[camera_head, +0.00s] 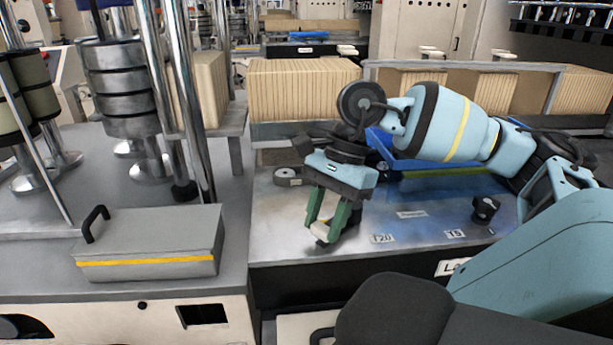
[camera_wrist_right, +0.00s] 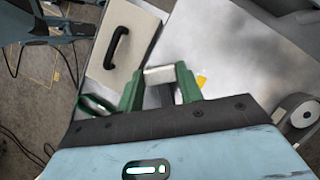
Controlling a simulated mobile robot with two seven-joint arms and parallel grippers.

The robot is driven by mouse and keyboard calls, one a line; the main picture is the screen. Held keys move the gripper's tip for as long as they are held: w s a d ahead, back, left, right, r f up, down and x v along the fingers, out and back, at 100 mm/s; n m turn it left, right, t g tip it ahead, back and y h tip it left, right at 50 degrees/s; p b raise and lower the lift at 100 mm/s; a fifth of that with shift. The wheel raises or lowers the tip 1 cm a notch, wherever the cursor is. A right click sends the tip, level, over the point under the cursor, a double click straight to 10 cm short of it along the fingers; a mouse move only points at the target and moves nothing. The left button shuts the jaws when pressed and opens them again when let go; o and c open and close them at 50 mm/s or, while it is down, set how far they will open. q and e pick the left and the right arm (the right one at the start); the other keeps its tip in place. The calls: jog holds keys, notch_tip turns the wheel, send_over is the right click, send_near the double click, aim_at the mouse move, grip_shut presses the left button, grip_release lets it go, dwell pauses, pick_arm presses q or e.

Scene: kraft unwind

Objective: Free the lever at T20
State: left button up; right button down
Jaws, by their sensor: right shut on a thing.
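My right gripper (camera_head: 324,234) reaches down over the steel worktop (camera_head: 410,228), left of the T20 label (camera_head: 383,238). Its green fingers are shut on a pale metal piece, seen between the fingertips in the right wrist view (camera_wrist_right: 159,75). This piece seems to be the lever, but its pivot and whatever holds it are hidden. A black knob (camera_head: 485,208) stands at the right, beyond the TS label (camera_head: 455,233). My left gripper is not in view.
A grey box with a yellow stripe and black handle (camera_head: 150,248) stands on the left machine top. A grey roll (camera_head: 288,177) lies behind the gripper. A blue tray (camera_head: 420,150) and stacked tan boards (camera_head: 300,90) are farther back. The worktop's front right is fairly clear.

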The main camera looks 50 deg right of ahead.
jog(key=s+n, duration=0.1)
jog(key=n, duration=0.1)
jog(key=s+n+g, duration=0.1)
jog(key=s+n, duration=0.1)
jog(key=shift+d+r+g, duration=0.1)
jog(key=shift+d+g, duration=0.05)
jog(key=shift+g, duration=0.15)
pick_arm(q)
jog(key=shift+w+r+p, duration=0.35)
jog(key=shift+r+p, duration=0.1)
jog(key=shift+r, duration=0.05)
pick_arm(e)
jog(key=shift+s+d+n+g, duration=0.25)
jog(key=shift+s+n+g, duration=0.15)
jog(key=shift+s+n, duration=0.45)
jog(key=shift+w+h, duration=0.2)
jog(key=shift+h, duration=0.1)
jog(key=c, duration=0.9)
grip_release()
